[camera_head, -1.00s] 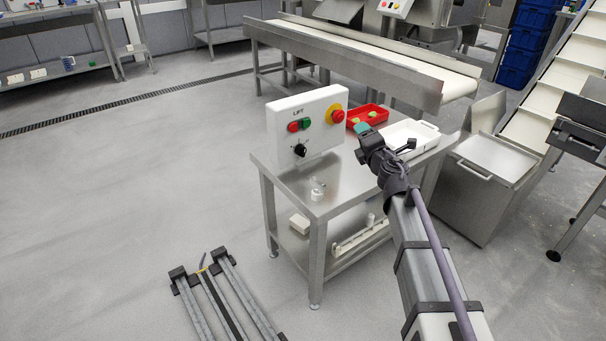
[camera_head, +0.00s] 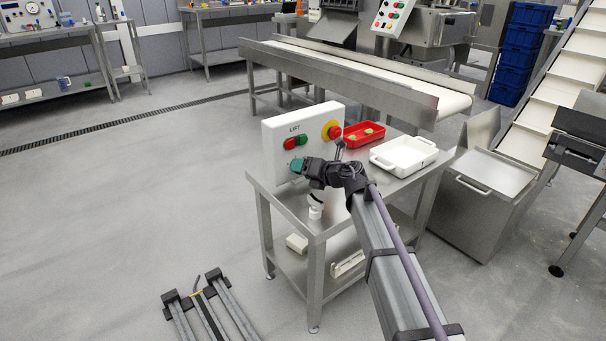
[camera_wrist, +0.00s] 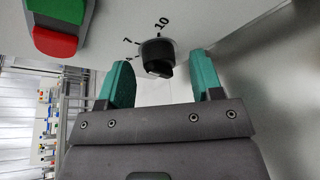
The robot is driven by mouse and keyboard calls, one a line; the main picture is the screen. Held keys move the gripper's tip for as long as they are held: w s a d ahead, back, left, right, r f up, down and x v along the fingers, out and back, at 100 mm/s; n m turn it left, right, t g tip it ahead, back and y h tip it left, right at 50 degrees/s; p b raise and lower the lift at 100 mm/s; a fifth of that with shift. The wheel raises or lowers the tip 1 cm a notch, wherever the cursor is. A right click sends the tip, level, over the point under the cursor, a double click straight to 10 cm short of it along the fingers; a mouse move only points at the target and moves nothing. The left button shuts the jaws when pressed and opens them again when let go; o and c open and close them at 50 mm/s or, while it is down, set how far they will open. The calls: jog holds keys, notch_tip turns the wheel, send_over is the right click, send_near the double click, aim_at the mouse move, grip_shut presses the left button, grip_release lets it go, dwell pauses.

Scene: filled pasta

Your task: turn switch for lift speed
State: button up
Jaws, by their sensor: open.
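The white lift control panel (camera_head: 274,132) stands upright on the steel table, with green and red buttons at its upper left. In the wrist view the black rotary switch (camera_wrist: 157,54) sits on the white panel face, with marks 7 and 10 printed beside it. My gripper (camera_wrist: 161,82) is open, its two teal fingers on either side of the switch and pointing at the panel. The switch shows between the fingers, with gaps to both. In the head view my gripper (camera_head: 296,165) is at the panel's lower front and hides the switch.
The red and yellow stop button (camera_head: 334,131) is at the panel's upper right. A red tray (camera_head: 352,139) and a white tray (camera_head: 385,166) stand to the right on the steel table (camera_head: 285,208).

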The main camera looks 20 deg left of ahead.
jog(key=shift+w+a, duration=0.1)
jog(key=shift+a, duration=0.15)
jog(key=shift+c, duration=0.4)
jog(key=c, duration=0.8)
jog(key=shift+c, duration=0.2)
jog(key=shift+f+m, duration=0.1)
jog(key=shift+m, duration=0.2)
jog(key=m+y+b, duration=0.1)
jog(key=m+b, duration=0.1)
jog(key=m, duration=0.1)
jog(key=shift+w+f+g+y, duration=0.1)
jog(key=shift+f+g+y, duration=0.1)
jog(key=shift+g+y, duration=0.2)
jog(key=m+y+b, duration=0.1)
jog(key=m+b, duration=0.1)
jog(key=m, duration=0.1)
jog(key=shift+d+m+y, duration=0.1)
jog(key=shift+m+y, duration=0.2)
